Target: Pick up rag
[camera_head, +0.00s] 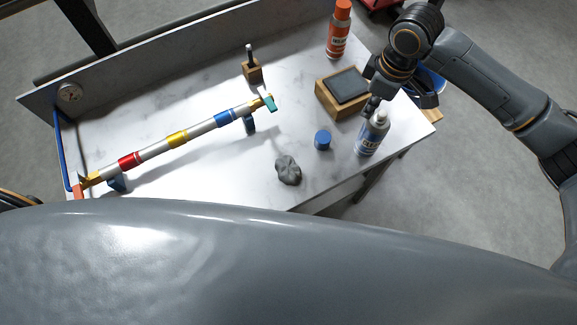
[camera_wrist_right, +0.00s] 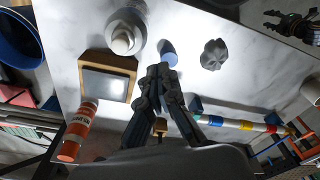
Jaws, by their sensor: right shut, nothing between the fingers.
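The rag (camera_head: 288,170) is a crumpled grey lump on the white marbled table (camera_head: 215,175), near its front edge. In the right wrist view the rag (camera_wrist_right: 213,54) lies right of the fingertips. My right gripper (camera_head: 372,106) is shut and empty, above the right part of the table by the white and blue bottle, well apart from the rag. It also shows in the right wrist view (camera_wrist_right: 160,72), fingers together. What looks like my left gripper (camera_wrist_right: 291,25) is small and dark at the top right of that view; its jaws are unclear.
A wooden block with a dark pad (camera_head: 345,88) and an orange bottle (camera_head: 339,30) are behind. A colour-banded tube (camera_head: 205,126) lies on supports at left.

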